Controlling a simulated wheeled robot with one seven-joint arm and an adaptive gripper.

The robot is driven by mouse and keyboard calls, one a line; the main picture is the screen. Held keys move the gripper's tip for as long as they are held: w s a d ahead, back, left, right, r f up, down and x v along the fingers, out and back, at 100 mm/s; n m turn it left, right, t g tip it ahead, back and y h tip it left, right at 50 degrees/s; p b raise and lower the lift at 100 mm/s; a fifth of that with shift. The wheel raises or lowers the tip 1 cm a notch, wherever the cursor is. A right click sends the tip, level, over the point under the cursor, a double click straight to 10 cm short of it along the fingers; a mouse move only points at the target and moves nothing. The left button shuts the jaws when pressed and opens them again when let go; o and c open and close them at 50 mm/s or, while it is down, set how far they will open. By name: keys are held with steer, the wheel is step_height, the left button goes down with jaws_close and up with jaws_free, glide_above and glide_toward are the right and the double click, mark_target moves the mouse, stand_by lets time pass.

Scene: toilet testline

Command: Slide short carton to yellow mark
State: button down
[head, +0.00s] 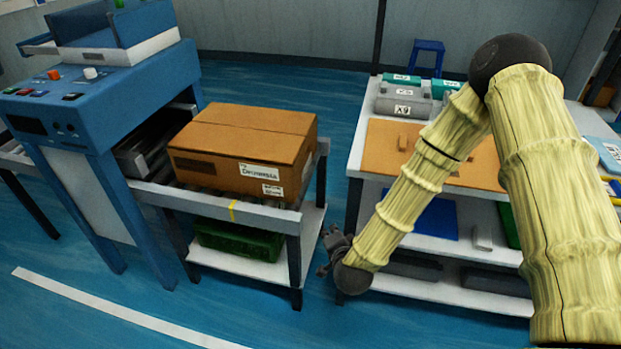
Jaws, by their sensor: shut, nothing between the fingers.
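A brown cardboard carton (244,148) with white labels on its front lies on the roller conveyor (160,193). A short yellow mark (232,210) is on the conveyor's front rail, below the carton's front face. The carton stands over the stretch of rollers beside the mark; its exact offset from the mark is hard to tell. My gripper (329,245) is small and dark in the head view, low to the right of the conveyor end, apart from the carton. It is shut and empty, and partly hidden by my wrist.
A blue machine (95,130) stands over the conveyor's left part. A green crate (238,240) sits on the shelf under the conveyor. A white shelved bench (480,190) with boxes and a brown board is at the right. Blue floor in front is free.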

steer(key=w+a+r+m+t+b, duration=0.1)
steer(key=w+r+m+t+b, duration=0.1)
steer(key=w, duration=0.5)
steer(key=w+a+r+m+t+h+b, duration=0.1)
steer(key=w+a+r+m+b, duration=0.1)
steer(key=w+b, duration=0.3)
steer(key=w+a+r+m+t+h+b, duration=0.1)
steer(key=w+a+r+m+t+b, duration=0.1)
steer(key=w, duration=0.8)
steer(key=shift+a+r+m+t+b, duration=0.15)
steer(key=shift+r+m+t+b, duration=0.15)
steer(key=shift+r+m+b, duration=0.5)
steer(key=shift+w+a+r, duration=0.1)
steer(key=shift+w+r, duration=0.05)
steer(key=shift+r, duration=0.05)
